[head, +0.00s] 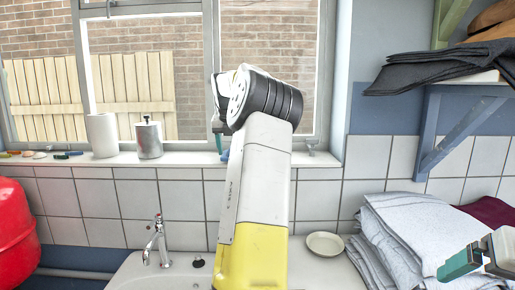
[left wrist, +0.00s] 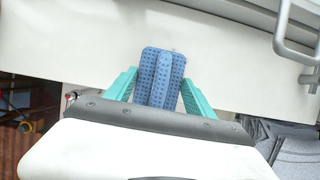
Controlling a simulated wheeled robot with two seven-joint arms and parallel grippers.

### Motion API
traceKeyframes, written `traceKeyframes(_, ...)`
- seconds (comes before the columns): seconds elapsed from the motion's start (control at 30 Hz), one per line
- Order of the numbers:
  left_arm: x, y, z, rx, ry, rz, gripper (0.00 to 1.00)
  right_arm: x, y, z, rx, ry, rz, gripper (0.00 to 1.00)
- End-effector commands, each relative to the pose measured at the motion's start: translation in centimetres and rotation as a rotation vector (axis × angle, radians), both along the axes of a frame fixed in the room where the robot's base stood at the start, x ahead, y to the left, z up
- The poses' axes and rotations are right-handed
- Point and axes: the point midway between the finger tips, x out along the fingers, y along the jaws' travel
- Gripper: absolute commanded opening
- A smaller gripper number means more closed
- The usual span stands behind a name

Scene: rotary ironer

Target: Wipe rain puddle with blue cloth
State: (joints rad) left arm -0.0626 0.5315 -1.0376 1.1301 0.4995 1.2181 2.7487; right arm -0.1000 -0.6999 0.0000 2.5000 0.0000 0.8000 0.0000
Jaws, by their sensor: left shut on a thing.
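The blue cloth (left wrist: 163,72) is a dotted, folded pad between the teal fingers of my left gripper (left wrist: 159,80) in the left wrist view. The gripper is shut on it. In the head view my left arm reaches up to the window, and a bit of the cloth (head: 224,155) shows beside a teal finger, at the white windowsill (head: 190,159). I cannot tell whether the cloth touches the sill. I cannot make out the rain puddle in either view. My right gripper (head: 462,262) is at the lower right by the folded towels; its jaw opening is unclear.
On the sill stand a white roll (head: 102,135), a metal canister (head: 149,138) and small coloured items at the left. Below are a tap (head: 157,242), a sink and a pale dish (head: 325,244). Grey towels (head: 400,235) lie right. A window handle (left wrist: 290,45) juts in.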

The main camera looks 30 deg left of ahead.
Motion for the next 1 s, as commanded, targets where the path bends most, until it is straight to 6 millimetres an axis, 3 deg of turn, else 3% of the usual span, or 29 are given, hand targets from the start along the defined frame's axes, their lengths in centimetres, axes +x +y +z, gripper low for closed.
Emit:
traceKeyframes(0.8,0.0,0.0,-1.5,0.000,0.000,-0.001,0.24,0.0,0.0,0.0,0.000,0.000,0.000,0.94)
traceKeyframes(1.0,1.2,0.8,-1.5,0.002,0.001,0.001,0.24,0.0,0.0,0.0,0.000,0.000,0.000,0.94)
